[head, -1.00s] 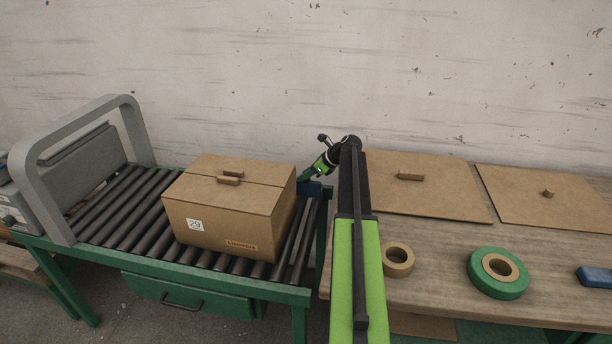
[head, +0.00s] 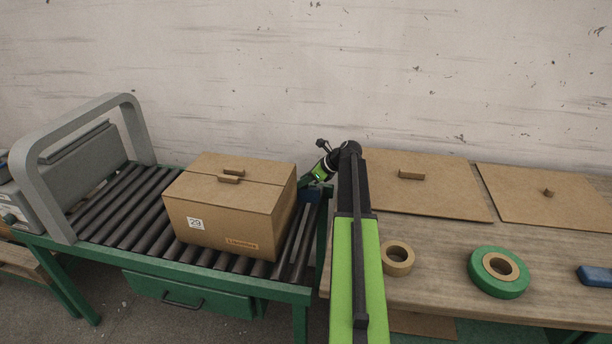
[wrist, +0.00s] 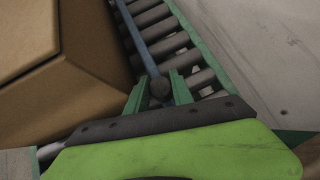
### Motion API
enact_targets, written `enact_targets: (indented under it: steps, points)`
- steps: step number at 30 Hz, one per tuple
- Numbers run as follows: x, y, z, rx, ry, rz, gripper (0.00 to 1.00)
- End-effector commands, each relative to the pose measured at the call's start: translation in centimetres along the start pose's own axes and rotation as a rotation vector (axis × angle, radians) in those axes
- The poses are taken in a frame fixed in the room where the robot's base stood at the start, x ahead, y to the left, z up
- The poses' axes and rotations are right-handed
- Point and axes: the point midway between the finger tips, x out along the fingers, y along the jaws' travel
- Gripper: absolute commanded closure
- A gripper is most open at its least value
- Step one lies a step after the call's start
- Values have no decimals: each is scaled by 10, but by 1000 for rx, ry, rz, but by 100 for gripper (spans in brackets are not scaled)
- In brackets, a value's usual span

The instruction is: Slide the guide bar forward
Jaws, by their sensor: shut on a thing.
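The guide bar (wrist: 141,42) is a thin blue-grey rod lying along the rollers in the wrist view, with a round dark knob (wrist: 160,88) at its near end. My gripper (wrist: 161,90) is shut on this knob, with one green finger on each side of it. In the head view my gripper (head: 312,186) is low over the conveyor's right end, just right of the cardboard box. The fingertips and the knob are too small to make out clearly there.
The cardboard box (head: 228,217) stands on the roller conveyor (head: 118,207), close left of my gripper. A grey arch (head: 45,205) spans the conveyor's left end. The wooden table (head: 435,245) at right holds flat boards, a tan tape roll (head: 397,259) and a green roll (head: 480,276).

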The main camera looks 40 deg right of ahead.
Motion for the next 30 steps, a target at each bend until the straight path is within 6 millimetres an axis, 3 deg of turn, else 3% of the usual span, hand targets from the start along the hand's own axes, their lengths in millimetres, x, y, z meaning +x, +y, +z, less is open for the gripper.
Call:
enact_targets:
  steps: [2, 10, 11, 15, 26, 30]
  points:
    - [-3, 13, -4, 0, 3, 2, 100]
    - [-2, 14, -4, -1, 6, 6, 100]
    - [-2, 14, -4, -1, 6, 6, 69]
    - [-2, 13, -4, -1, 5, 5, 51]
    - [-4, 12, -2, 0, 2, 2, 50]
    - [-26, 12, 1, 1, 2, 0, 50]
